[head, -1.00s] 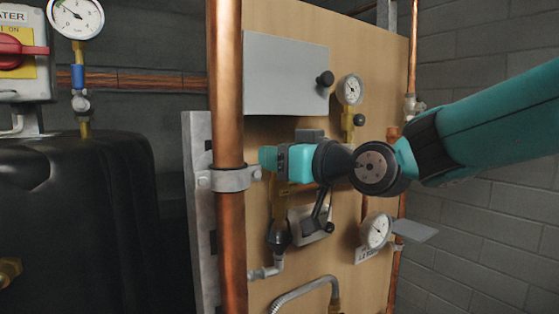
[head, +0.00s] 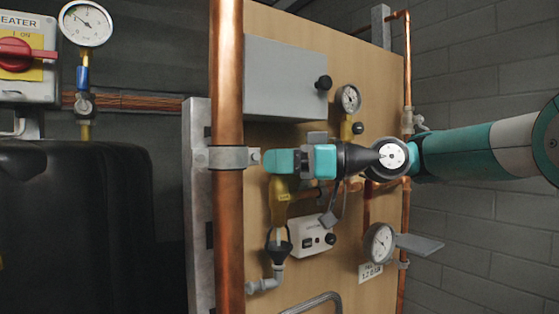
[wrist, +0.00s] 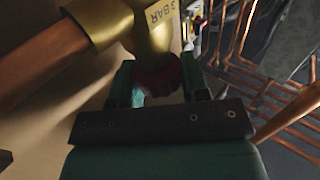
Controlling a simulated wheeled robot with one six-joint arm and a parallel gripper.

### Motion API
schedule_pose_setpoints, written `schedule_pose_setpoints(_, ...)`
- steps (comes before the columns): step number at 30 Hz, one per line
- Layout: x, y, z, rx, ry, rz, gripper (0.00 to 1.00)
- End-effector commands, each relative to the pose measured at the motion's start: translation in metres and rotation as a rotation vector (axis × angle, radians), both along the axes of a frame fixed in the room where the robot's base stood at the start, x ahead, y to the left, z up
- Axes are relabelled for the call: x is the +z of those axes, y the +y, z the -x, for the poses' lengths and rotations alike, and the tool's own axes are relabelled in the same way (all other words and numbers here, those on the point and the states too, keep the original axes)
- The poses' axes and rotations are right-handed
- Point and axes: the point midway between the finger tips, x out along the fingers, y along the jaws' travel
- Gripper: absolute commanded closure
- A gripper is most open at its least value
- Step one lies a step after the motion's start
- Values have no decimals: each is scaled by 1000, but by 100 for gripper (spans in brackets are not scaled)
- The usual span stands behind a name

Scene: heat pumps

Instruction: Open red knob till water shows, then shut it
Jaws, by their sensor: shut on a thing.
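The dark red knob (wrist: 158,76) sits between the two fingers of my gripper (wrist: 160,80) in the wrist view, which is shut on it. The knob is on a brass valve body (wrist: 100,18) with "BAR" lettering. In the head view my gripper (head: 285,161) is at the top of the brass valve (head: 279,197) and hides the knob there. A dark funnel-shaped tundish (head: 279,251) sits below the valve outlet. I can make out no water in the gap above it.
A thick copper pipe (head: 228,120) stands left of the gripper. A grey box (head: 284,80) is above, a white control box (head: 312,238) below right. Gauges (head: 348,99) and (head: 380,243) are on the wooden board. A black tank (head: 70,230) stands at left.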

Motion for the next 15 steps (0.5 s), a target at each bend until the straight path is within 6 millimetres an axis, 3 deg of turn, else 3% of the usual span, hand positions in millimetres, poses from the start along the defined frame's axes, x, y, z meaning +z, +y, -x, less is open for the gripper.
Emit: schedule_pose_setpoints(15, 0, 0, 0, 34, 3, -1, 82)
